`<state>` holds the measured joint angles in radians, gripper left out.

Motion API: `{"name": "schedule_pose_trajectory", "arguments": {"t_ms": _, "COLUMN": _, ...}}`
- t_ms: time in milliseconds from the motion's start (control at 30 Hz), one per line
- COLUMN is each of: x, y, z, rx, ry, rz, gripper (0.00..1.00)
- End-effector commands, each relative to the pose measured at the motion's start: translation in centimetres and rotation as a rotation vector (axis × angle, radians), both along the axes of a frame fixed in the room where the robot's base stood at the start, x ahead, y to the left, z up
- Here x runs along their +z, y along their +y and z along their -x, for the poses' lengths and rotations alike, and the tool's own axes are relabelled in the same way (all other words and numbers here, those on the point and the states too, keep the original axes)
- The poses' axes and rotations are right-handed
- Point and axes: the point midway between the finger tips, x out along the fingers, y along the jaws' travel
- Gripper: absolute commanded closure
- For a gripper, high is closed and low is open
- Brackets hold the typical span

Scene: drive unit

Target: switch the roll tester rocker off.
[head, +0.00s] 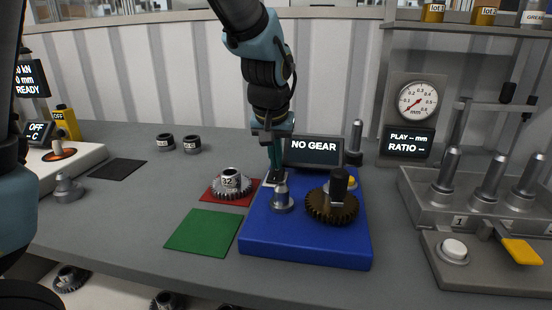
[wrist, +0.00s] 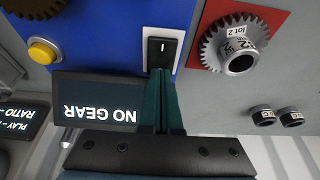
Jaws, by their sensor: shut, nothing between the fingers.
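The roll tester is a blue base (head: 305,248) with spindles and a screen (head: 313,146) reading "NO GEAR". Its rocker (wrist: 160,52) is black with a white line mark, set in a white plate at the edge of the blue base in the wrist view. In the head view the white plate (head: 267,183) shows only partly behind my gripper (head: 274,172). My gripper is shut and empty, pointing down. In the wrist view its fingertips (wrist: 161,74) are at the rocker's lower edge. I cannot tell whether they touch it.
A gear (head: 231,185) marked 32 sits on a red mat, left of the base. A brown gear (head: 332,207) is on the base beside a yellow button (wrist: 42,50). A green mat (head: 202,231) is empty. A grey fixture with posts (head: 487,190) stands at right.

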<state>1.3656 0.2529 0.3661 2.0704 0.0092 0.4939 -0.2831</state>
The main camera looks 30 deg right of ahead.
Motion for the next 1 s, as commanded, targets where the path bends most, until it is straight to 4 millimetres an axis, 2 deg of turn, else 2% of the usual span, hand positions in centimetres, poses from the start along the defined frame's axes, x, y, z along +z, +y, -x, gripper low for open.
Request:
{"name": "schedule_pose_trajectory", "arguments": {"t_ms": 267, "x": -0.2, "y": -0.4, "z": -0.7, "rx": 0.005, "ry": 0.094, "rz": -0.093, "gripper": 1.00}}
{"name": "schedule_pose_trajectory", "arguments": {"t_ms": 333, "x": -0.8, "y": -0.4, "z": -0.5, "rx": 0.001, "ry": 0.092, "rz": -0.090, "gripper": 1.00}}
{"name": "schedule_pose_trajectory", "arguments": {"t_ms": 1000, "x": -0.7, "y": 0.7, "z": 0.7, "rx": 0.000, "ry": 0.092, "rz": -0.090, "gripper": 1.00}}
